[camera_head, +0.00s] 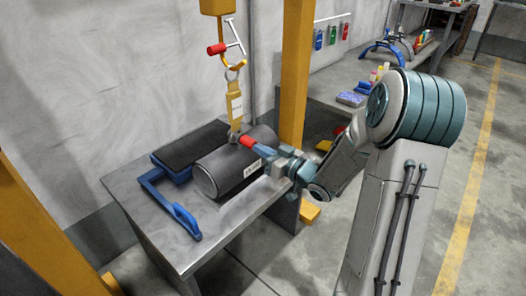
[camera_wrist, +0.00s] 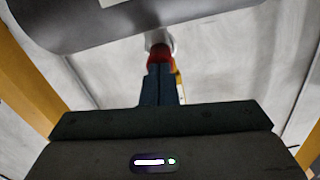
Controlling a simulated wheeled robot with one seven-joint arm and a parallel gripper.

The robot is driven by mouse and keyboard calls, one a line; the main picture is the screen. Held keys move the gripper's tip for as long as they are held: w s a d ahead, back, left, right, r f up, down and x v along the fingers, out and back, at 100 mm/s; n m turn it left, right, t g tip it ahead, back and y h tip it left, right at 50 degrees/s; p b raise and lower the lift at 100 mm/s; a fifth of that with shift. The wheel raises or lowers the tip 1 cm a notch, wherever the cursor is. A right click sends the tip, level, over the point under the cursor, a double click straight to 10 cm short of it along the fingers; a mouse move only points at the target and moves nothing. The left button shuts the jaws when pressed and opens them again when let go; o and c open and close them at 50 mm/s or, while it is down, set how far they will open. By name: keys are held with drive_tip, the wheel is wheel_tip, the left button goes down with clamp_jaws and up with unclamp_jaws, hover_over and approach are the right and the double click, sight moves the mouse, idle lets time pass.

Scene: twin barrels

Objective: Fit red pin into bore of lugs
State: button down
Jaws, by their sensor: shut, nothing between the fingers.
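The red pin (camera_head: 247,141) shows at the tip of my gripper (camera_head: 262,151), beside the dark barrel's top. In the wrist view, the red pin (camera_wrist: 160,54) lies straight ahead of the fingertips (camera_wrist: 159,70), against a pale round lug (camera_wrist: 158,37). The fingers are shut with nothing between them; I cannot tell whether they touch the pin's end. In the head view, the lugs (camera_head: 234,138) hang at the bottom of a yellow link (camera_head: 235,108), by the barrel. The bore is hidden, so how deep the pin sits cannot be seen.
The dark barrel (camera_head: 218,172) lies on a grey metal table (camera_head: 176,246). A black-topped blue block and a blue handle (camera_head: 184,219) are on its left. The hoist hook (camera_head: 232,50) with another red part hangs above. A yellow post (camera_head: 294,70) stands behind.

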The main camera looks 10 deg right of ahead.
drive_tip(key=shift+w+a, duration=0.15)
drive_tip(key=shift+w, duration=0.15)
drive_tip(key=shift+s, duration=0.1)
drive_tip(key=p+v, duration=0.3)
drive_tip(key=v, duration=1.3)
drive_tip(key=shift+s+p, duration=0.25)
drive_tip(key=shift+p, duration=0.15)
